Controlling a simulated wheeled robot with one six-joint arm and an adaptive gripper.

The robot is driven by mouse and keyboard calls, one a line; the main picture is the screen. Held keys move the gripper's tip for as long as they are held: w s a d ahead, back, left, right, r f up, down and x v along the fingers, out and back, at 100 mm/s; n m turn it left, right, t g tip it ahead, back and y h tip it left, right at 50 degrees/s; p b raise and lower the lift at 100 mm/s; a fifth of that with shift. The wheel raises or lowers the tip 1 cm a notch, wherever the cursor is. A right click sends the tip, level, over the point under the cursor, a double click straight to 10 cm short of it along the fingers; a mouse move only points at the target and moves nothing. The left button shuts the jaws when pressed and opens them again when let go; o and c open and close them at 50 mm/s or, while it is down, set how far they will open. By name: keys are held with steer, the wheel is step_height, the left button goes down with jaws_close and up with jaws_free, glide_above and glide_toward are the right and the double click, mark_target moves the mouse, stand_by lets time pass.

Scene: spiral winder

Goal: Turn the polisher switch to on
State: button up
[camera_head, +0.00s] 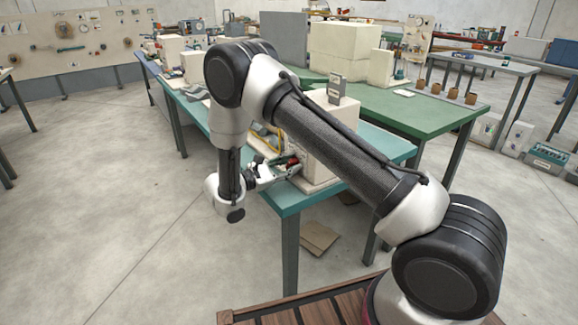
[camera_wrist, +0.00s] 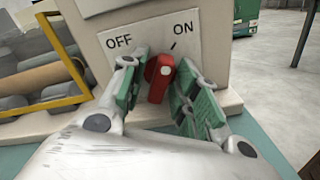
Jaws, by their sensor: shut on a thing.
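The polisher switch (camera_wrist: 159,80) is a red knob on a pale panel (camera_wrist: 205,25), with OFF printed at its upper left and ON at its upper right. A short black line sits beside ON. The knob's upper end leans slightly right, towards the ON side. My gripper (camera_wrist: 160,88) has its green-padded fingers on either side of the knob and is shut on it. In the head view my gripper (camera_head: 277,170) is at the front face of the cream machine (camera_head: 322,140); the knob is too small there to read its angle.
The machine stands near the corner of a teal table (camera_head: 290,200). A yellow frame (camera_wrist: 45,105) is left of the panel in the wrist view. A green table (camera_head: 430,112) stands behind. Cardboard (camera_head: 318,238) lies on the floor; the floor at left is clear.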

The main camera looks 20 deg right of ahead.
steer(key=shift+m, duration=1)
steer(key=o, duration=0.6)
steer(key=shift+o, duration=0.2)
steer(key=v, duration=1.2)
steer(key=shift+a, duration=0.1)
